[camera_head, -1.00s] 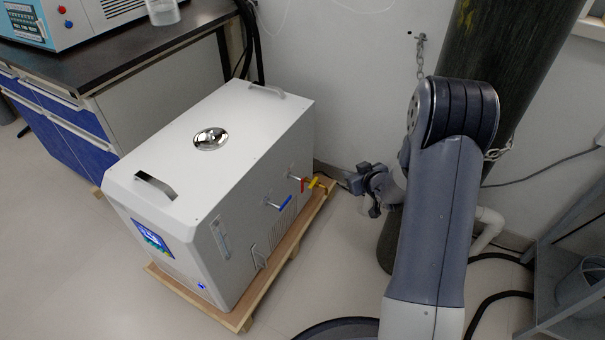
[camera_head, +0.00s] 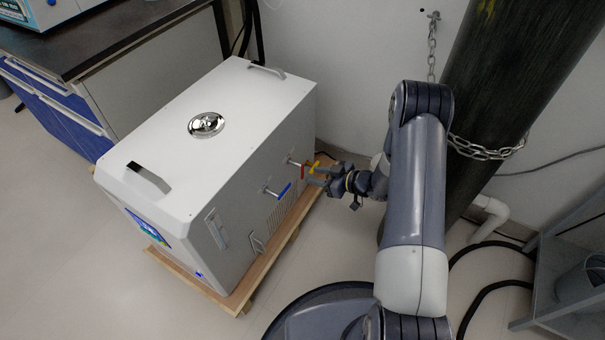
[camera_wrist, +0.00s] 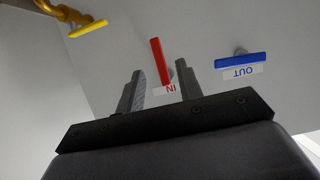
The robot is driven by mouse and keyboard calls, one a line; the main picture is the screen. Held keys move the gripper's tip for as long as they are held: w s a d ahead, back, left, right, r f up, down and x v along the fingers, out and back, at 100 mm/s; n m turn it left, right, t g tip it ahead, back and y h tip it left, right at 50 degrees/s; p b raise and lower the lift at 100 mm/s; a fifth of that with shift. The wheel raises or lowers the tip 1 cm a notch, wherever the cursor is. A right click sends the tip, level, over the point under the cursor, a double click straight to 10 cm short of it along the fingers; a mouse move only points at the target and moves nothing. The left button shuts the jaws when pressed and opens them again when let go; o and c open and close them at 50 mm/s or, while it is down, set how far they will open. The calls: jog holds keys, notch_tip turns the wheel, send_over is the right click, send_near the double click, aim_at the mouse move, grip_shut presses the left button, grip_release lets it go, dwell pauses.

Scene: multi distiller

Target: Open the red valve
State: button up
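The red valve handle (camera_wrist: 161,61) shows in the wrist view on the machine's side panel, above a white label reading "IN". My gripper (camera_wrist: 160,78) is open, with one finger on each side of the lower part of the red handle; I cannot tell if either touches it. In the head view the red valve (camera_head: 303,171) sits on the right side of the white machine (camera_head: 215,165), and my gripper (camera_head: 318,175) reaches it from the right. The handle's lower end is near the right finger.
A blue handle (camera_wrist: 241,61) labelled "OUT" is right of the red one in the wrist view. A yellow handle (camera_wrist: 88,29) on a brass fitting is at upper left. A dark cylinder (camera_head: 500,110) with a chain stands behind my arm.

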aim_at(303, 173)
jog(key=b+x, duration=0.1)
jog(key=x, duration=0.5)
jog(key=shift+c, duration=0.2)
grip_shut()
